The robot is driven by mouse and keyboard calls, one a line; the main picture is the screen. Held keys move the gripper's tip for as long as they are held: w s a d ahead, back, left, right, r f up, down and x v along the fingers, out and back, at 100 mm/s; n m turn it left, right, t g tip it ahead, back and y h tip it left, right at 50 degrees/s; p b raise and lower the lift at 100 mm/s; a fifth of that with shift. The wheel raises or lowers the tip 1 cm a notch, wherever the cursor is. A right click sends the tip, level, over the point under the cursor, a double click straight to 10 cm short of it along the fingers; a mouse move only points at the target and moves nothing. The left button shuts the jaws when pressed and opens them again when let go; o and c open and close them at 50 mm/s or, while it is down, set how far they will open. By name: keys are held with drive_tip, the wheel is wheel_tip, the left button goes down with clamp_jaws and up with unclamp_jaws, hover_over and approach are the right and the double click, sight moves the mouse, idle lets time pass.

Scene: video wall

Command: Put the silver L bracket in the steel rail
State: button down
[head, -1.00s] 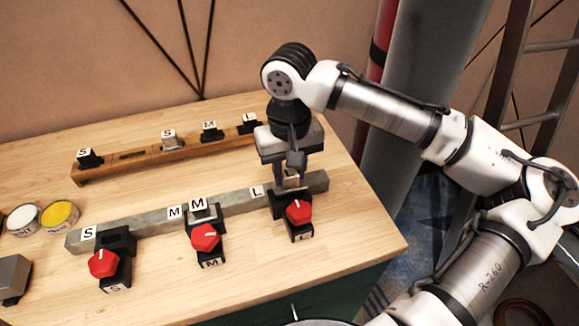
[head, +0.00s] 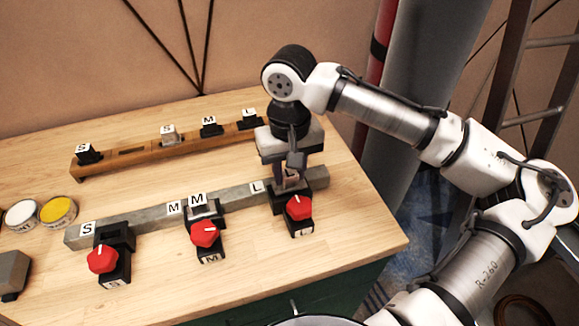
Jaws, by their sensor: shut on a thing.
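The steel rail (head: 147,216) lies along the front of the table, with S, M and L labels on it. My gripper (head: 291,176) points down at its right end, by the L label, and is shut on a pale labelled piece, the silver L bracket (head: 290,182). The bracket is at the L slot, above the right red knob. The fingers partly cover it, so I cannot tell whether it is fully seated. A silver bracket labelled M (head: 199,209) sits in the middle slot. The left slot by S looks empty.
A wooden rail (head: 130,167) behind holds black brackets and a silver S bracket (head: 169,135). Red knobs (head: 205,233) stick out in front of the steel rail. White and yellow round tins (head: 58,211) and a grey block (head: 13,272) are at left.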

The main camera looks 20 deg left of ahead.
drive_tip(key=shift+f, duration=0.35)
drive_tip(key=c, duration=1)
unclamp_jaws()
drive_tip(key=shift+o, duration=0.6)
drive_tip(key=o, duration=0.4)
wheel_tip(320, 180, up, 7)
drive_tip(key=p, duration=0.7)
